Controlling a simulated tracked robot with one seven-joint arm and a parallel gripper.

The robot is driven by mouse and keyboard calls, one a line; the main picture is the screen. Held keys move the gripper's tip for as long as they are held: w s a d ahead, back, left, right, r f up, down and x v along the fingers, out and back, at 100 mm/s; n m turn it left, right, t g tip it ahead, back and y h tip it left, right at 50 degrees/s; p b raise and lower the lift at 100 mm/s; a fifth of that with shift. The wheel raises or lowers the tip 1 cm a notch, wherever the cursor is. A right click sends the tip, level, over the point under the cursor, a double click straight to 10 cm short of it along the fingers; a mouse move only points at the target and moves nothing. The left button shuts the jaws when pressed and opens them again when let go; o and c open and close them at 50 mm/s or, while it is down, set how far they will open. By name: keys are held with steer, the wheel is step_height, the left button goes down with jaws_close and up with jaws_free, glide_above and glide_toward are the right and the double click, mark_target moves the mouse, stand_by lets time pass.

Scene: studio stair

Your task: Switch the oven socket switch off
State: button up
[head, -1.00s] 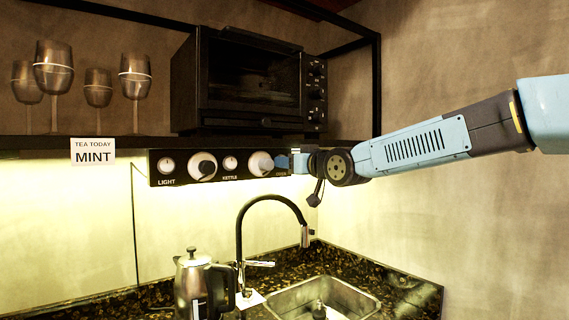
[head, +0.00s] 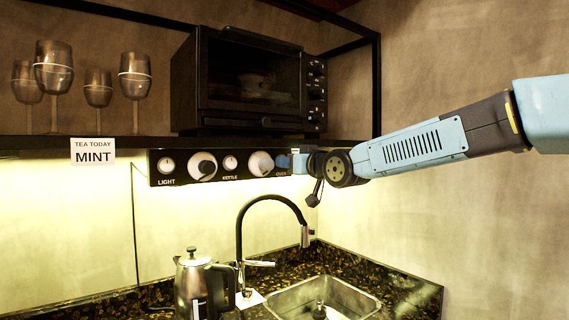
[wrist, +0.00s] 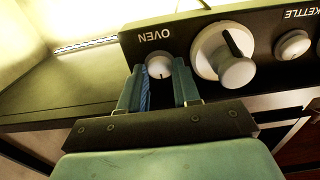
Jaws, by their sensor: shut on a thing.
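The oven socket switch (wrist: 159,63) is a small round white switch with a dark mark, beside the upside-down OVEN label (wrist: 154,35) in the wrist view. It sits on the black panel (head: 193,181) under the shelf; in the head view my gripper hides it. My gripper (wrist: 159,82) has one finger on each side of the switch and is shut on it. In the head view my gripper (head: 284,162) is at the panel's right end. The black oven (head: 250,80) stands on the shelf above, with pale dishes faintly visible behind its glass.
A large white socket with a plug (wrist: 224,55) is close beside my gripper. The KETTLE switch (head: 230,163), another socket (head: 203,166) and the LIGHT switch (head: 166,166) lie farther left. Below are a tap (head: 240,225), a kettle (head: 193,285) and a sink (head: 325,293). Glasses (head: 53,70) stand on the shelf.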

steer(key=shift+f+t+y, duration=0.2)
steer(key=shift+t+y, duration=0.1)
steer(key=shift+t, duration=0.2)
steer(key=o, duration=0.8)
steer(key=shift+c, duration=0.2)
steer(key=shift+s, duration=0.1)
steer(key=v, duration=1.3)
steer(key=shift+s+d, duration=0.2)
steer(key=shift+s, duration=0.05)
